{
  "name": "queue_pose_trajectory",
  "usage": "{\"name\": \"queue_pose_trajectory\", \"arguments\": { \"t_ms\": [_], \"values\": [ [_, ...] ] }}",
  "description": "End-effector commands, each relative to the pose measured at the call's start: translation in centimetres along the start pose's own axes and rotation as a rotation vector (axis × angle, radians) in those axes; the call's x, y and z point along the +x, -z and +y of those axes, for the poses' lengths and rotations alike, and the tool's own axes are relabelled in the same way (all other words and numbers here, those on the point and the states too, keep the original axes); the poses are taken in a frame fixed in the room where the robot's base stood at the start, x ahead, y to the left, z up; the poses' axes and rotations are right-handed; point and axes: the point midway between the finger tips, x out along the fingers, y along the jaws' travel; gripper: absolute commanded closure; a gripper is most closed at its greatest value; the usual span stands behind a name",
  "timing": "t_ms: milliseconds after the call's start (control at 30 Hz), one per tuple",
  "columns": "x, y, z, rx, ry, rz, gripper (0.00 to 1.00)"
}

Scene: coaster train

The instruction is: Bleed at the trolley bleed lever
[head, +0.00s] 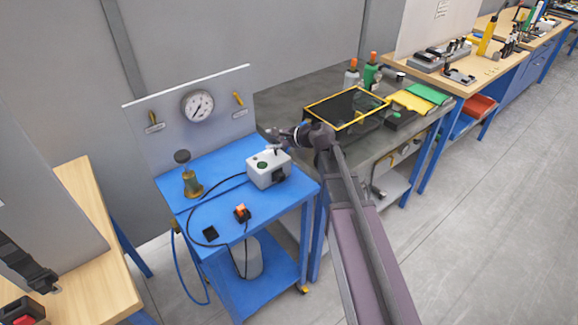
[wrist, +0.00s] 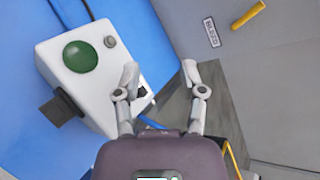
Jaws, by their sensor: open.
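The yellow bleed lever (head: 238,98) is on the right side of the grey upright panel behind the blue trolley (head: 215,165), above a small label. In the wrist view the lever (wrist: 248,15) is at the upper right, slanted, beside a label that seems to read BLEED. My gripper (head: 274,133) is above the right part of the trolley, in front of the panel and apart from the lever. In the wrist view my gripper (wrist: 160,70) has its two fingers spread with nothing between them.
A white box (head: 268,175) with a green button (wrist: 80,56) stands close below my gripper. A gauge (head: 198,105), a second yellow lever (head: 153,117) and a brass valve (head: 189,180) are to the left. A grey bench (head: 300,95) adjoins on the right.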

Motion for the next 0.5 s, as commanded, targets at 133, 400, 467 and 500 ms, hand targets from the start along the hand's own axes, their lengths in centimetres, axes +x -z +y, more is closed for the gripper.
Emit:
{"name": "queue_pose_trajectory", "arguments": {
  "t_ms": [133, 400, 467, 500],
  "values": [
    [-1.1, -0.1, 1.8, -0.114, -0.078, 0.030, 0.47],
    [-3.2, 0.1, 5.0, -0.311, -0.226, 0.075, 0.47],
    [-3.6, 0.2, 5.7, -0.352, -0.260, 0.082, 0.47],
    [-4.0, 0.3, 6.1, -0.379, -0.283, 0.087, 0.47]
  ]
}}
